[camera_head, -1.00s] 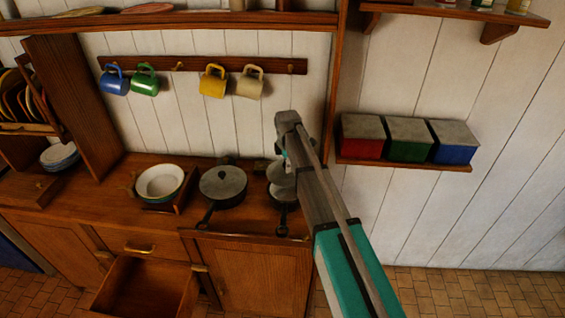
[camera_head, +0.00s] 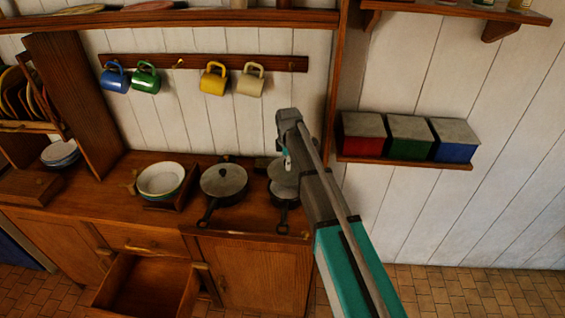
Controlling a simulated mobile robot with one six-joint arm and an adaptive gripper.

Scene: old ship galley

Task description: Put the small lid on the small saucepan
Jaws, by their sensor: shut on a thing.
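The small saucepan (camera_head: 286,195) is dark, with its handle toward the front edge, on the right of the stove top. A grey round lid (camera_head: 278,170) shows at the saucepan's far side, partly behind my arm. My gripper (camera_head: 287,163) points down from the arm's end and is shut on the small lid. The fingertips are small and largely hidden. I cannot tell whether the lid touches the saucepan's rim.
A larger lidded pan (camera_head: 224,184) stands just left of the small saucepan. White bowls (camera_head: 161,180) sit further left. Mugs (camera_head: 214,79) hang on the wall behind. An open drawer (camera_head: 150,285) juts out below. Canisters (camera_head: 409,137) stand on a right shelf.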

